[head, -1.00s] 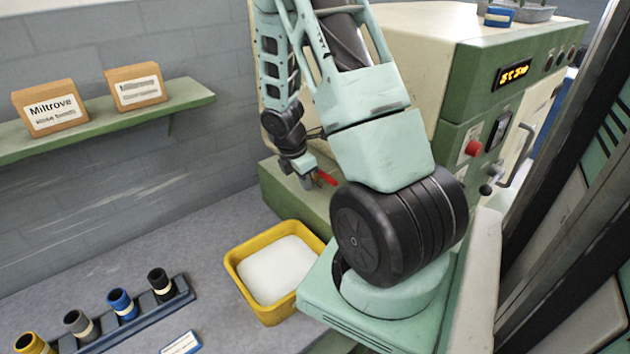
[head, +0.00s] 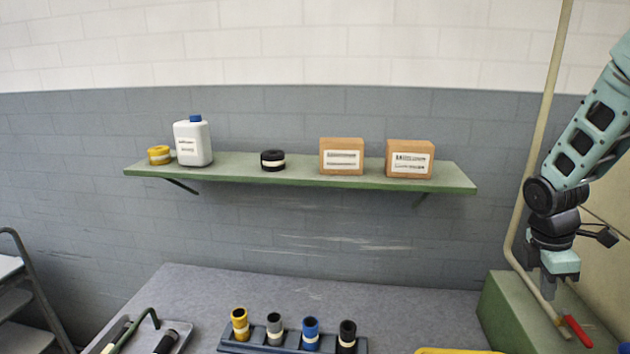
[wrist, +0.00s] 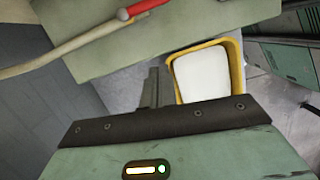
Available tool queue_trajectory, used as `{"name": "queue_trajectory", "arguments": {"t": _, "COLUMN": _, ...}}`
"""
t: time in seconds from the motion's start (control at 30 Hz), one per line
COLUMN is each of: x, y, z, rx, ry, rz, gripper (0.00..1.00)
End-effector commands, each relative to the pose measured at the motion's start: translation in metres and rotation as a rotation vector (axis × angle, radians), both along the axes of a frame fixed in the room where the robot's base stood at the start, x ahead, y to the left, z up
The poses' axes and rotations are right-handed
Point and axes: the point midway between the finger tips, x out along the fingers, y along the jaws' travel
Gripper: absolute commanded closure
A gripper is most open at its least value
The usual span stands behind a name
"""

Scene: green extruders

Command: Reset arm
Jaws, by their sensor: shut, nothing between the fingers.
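My gripper (head: 549,290) hangs from my arm at the right edge of the head view, fingers pointing down. In the wrist view my gripper (wrist: 151,88) shows its fingers together and empty. It is above a green block-like housing (head: 512,310), close to a pipe with a red handle (head: 577,331). The red handle also shows at the top of the wrist view (wrist: 140,9). I cannot tell how far the fingers are from the housing.
A yellow bin (wrist: 238,66) with white contents stands below. A rack (head: 262,344) of coloured cups is on the grey bench (head: 200,290). A green wall shelf (head: 300,174) carries boxes, a white bottle (head: 193,142) and rolls. A step ladder (head: 25,290) stands at left.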

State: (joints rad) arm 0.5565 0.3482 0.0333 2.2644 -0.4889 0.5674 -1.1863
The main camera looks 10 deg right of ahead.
Motion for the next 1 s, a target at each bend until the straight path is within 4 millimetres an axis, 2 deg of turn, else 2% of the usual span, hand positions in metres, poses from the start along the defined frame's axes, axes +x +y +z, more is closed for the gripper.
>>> {"name": "queue_trajectory", "arguments": {"t": 0.07, "x": 0.013, "y": 0.032, "z": -0.004, "rx": 0.01, "ry": -0.029, "rz": -0.006, "gripper": 1.0}}
{"name": "queue_trajectory", "arguments": {"t": 0.17, "x": 0.027, "y": 0.09, "z": -0.006, "rx": 0.035, "ry": -0.077, "rz": -0.045, "gripper": 1.0}}
{"name": "queue_trajectory", "arguments": {"t": 0.2, "x": 0.03, "y": 0.118, "z": -0.007, "rx": 0.049, "ry": -0.098, "rz": -0.066, "gripper": 1.0}}
{"name": "queue_trajectory", "arguments": {"t": 0.27, "x": 0.031, "y": 0.162, "z": -0.009, "rx": 0.074, "ry": -0.124, "rz": -0.099, "gripper": 1.0}}
{"name": "queue_trajectory", "arguments": {"t": 0.3, "x": 0.028, "y": 0.191, "z": -0.01, "rx": 0.092, "ry": -0.139, "rz": -0.123, "gripper": 1.0}}
{"name": "queue_trajectory", "arguments": {"t": 0.37, "x": 0.018, "y": 0.234, "z": -0.012, "rx": 0.121, "ry": -0.155, "rz": -0.159, "gripper": 1.0}}
{"name": "queue_trajectory", "arguments": {"t": 0.4, "x": 0.008, "y": 0.261, "z": -0.013, "rx": 0.139, "ry": -0.161, "rz": -0.185, "gripper": 1.0}}
{"name": "queue_trajectory", "arguments": {"t": 0.5, "x": -0.024, "y": 0.322, "z": -0.017, "rx": 0.182, "ry": -0.17, "rz": -0.246, "gripper": 1.0}}
{"name": "queue_trajectory", "arguments": {"t": 0.6, "x": -0.061, "y": 0.366, "z": -0.022, "rx": 0.214, "ry": -0.163, "rz": -0.303, "gripper": 1.0}}
{"name": "queue_trajectory", "arguments": {"t": 0.7, "x": -0.094, "y": 0.393, "z": -0.026, "rx": 0.233, "ry": -0.153, "rz": -0.35, "gripper": 1.0}}
{"name": "queue_trajectory", "arguments": {"t": 0.8, "x": -0.116, "y": 0.407, "z": -0.028, "rx": 0.243, "ry": -0.145, "rz": -0.383, "gripper": 1.0}}
{"name": "queue_trajectory", "arguments": {"t": 0.9, "x": -0.127, "y": 0.413, "z": -0.028, "rx": 0.246, "ry": -0.139, "rz": -0.401, "gripper": 1.0}}
{"name": "queue_trajectory", "arguments": {"t": 1.0, "x": -0.129, "y": 0.414, "z": -0.027, "rx": 0.247, "ry": -0.137, "rz": -0.409, "gripper": 1.0}}
